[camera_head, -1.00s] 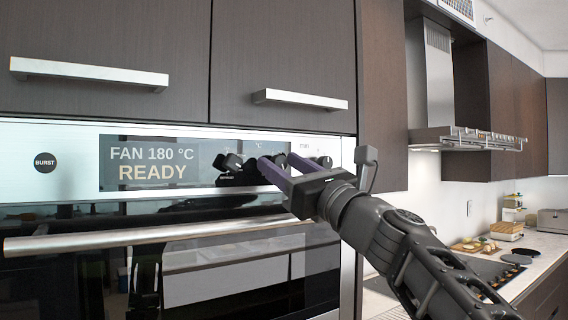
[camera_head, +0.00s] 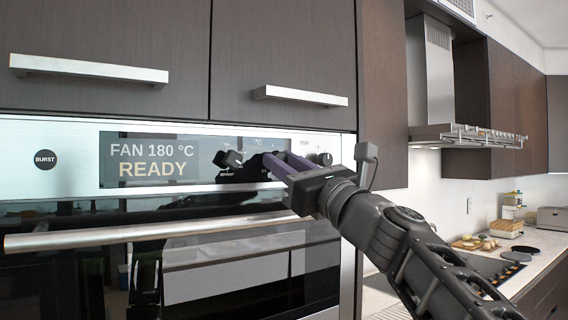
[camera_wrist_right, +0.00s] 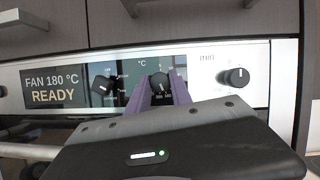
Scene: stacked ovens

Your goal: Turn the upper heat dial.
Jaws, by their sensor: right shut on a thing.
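The upper oven's heat dial, marked °C, is a dark knob (camera_wrist_right: 159,82) in the middle of the control panel. In the right wrist view it sits between the purple fingertips of my right gripper (camera_wrist_right: 160,90). In the head view my right gripper (camera_head: 276,160) reaches in from the right and hides most of this dial. Its fingers are shut on the dial. The display (camera_head: 150,162) reads FAN 180 °C READY. My left gripper is not in view.
Another dial (camera_wrist_right: 103,85) is left of the heat dial, and a minutes dial (camera_wrist_right: 237,77) is right of it. A long oven handle (camera_head: 150,233) runs below the panel. Cupboard handles (camera_head: 300,97) stick out above. A round BURST button (camera_head: 45,160) is far left.

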